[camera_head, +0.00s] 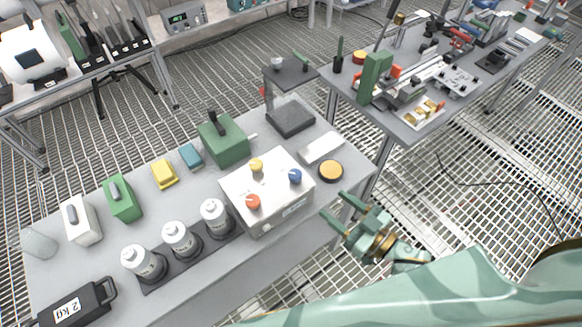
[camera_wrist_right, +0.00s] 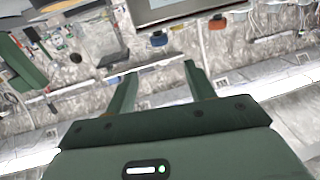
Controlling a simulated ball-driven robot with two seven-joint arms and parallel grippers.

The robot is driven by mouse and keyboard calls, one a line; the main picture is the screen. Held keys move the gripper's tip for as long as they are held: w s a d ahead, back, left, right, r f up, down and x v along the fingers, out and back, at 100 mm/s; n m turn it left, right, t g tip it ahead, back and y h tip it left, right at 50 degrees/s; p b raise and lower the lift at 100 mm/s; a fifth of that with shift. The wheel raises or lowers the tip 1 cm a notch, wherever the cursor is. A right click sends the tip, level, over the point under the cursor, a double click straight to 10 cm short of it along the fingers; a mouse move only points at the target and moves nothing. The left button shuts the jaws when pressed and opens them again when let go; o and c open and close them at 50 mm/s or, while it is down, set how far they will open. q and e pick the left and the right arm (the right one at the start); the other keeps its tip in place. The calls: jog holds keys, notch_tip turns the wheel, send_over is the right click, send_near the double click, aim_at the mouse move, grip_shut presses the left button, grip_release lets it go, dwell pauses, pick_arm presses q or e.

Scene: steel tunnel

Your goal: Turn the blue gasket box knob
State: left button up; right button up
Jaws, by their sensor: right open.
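A pale metal box (camera_head: 268,190) stands on the grey table with a yellow, a blue and an orange knob on its top. The orange knob (camera_head: 253,201) is at the front and the yellow knob (camera_head: 256,166) at the back. My right gripper (camera_head: 340,208) is open and empty, right of the box and apart from the blue knob. Its two fingers (camera_wrist_right: 160,70) are spread in the wrist view. My left gripper is not in view.
A round amber-topped item (camera_head: 331,170) and a white block (camera_head: 321,148) lie right of the box. White canisters (camera_head: 177,238) stand left of it. A green box (camera_head: 223,142) is behind. A second cluttered table (camera_head: 405,128) stands back right.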

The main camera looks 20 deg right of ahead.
aim_at(295, 177)
jog(key=b+x, duration=0.1)
jog(key=x, duration=1.4)
jog(key=shift+w+a, duration=0.2)
jog(key=c, duration=1)
